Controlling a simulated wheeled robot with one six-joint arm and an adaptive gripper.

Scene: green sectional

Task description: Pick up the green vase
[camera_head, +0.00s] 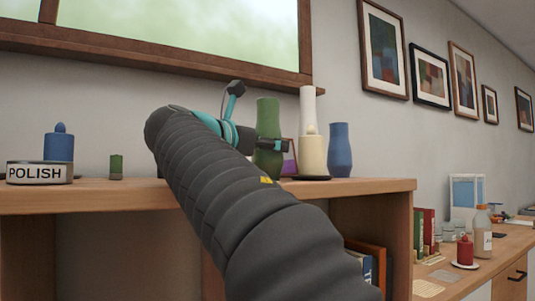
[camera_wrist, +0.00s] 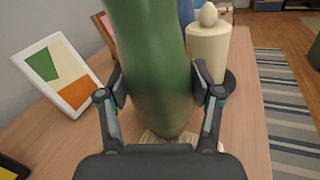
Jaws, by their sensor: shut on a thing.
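The green vase (camera_head: 267,125) stands upright over the wooden shelf top in the head view, partly behind my arm. It fills the middle of the wrist view (camera_wrist: 150,60). My gripper (camera_wrist: 162,88) has one finger against each side of the vase's lower part and is shut on it. In the head view my gripper (camera_head: 268,146) is partly hidden by my own arm. The vase's base is near a pale patch on the wood, and I cannot tell whether it touches the surface.
A cream candle (camera_head: 313,155) on a dark dish, a white vase (camera_head: 307,105) and a blue vase (camera_head: 340,150) stand close on the right. A framed picture (camera_wrist: 61,76) is at left in the wrist view. A POLISH tin (camera_head: 40,172) and small green candle (camera_head: 116,167) are further left.

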